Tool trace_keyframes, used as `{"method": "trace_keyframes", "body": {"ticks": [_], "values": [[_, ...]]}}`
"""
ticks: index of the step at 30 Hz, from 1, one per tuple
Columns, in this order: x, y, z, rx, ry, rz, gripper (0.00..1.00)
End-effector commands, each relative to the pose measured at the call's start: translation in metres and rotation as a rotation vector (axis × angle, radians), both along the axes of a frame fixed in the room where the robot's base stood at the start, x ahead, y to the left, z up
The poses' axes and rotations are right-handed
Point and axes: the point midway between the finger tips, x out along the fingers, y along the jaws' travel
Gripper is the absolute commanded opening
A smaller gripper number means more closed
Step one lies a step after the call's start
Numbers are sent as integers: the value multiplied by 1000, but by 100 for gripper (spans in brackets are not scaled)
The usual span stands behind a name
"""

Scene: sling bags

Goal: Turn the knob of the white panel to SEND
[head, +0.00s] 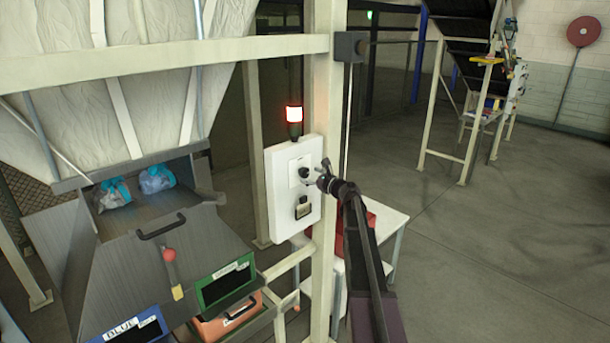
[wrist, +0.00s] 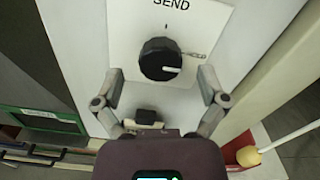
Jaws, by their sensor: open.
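The white panel (head: 282,205) is fixed to a cream post, with a lit red lamp (head: 294,114) above it. Its round black knob (wrist: 157,52) sits on a white plate in the wrist view, below the word SEND (wrist: 172,4) and a small tick mark. The knob's white pointer line is toward the right, slightly downward, not at the tick. My gripper (wrist: 160,73) is open, with one finger on each side of the knob's lower part; I cannot tell whether they touch it. In the head view my gripper (head: 312,175) is at the panel's right side, partly hiding the knob.
A second black fitting (head: 303,208) is lower on the panel. A grey chute (head: 150,235) with a red-knobbed lever (head: 170,256) and labelled bins (head: 225,280) is at the left. A white table (head: 385,222) with something red stands behind my arm. The floor at right is open.

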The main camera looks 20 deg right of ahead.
Motion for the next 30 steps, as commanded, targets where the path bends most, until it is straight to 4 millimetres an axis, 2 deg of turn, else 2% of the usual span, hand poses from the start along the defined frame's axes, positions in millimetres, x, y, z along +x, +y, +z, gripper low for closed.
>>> {"method": "trace_keyframes", "body": {"ticks": [1, 6, 18, 26, 27, 28, 29, 30], "values": [[7, 2, 0, 0, 0, 1, 92], [17, 5, 0, 0, 0, 0, 92], [19, 7, 0, 0, 0, -1, 92], [19, 6, 0, 0, 0, -1, 15], [19, 7, 0, 0, 0, 0, 10], [19, 7, 0, 0, 0, 0, 10], [18, 18, 0, 0, 0, 3, 10], [19, 12, 0, 0, 0, 1, 10]]}}
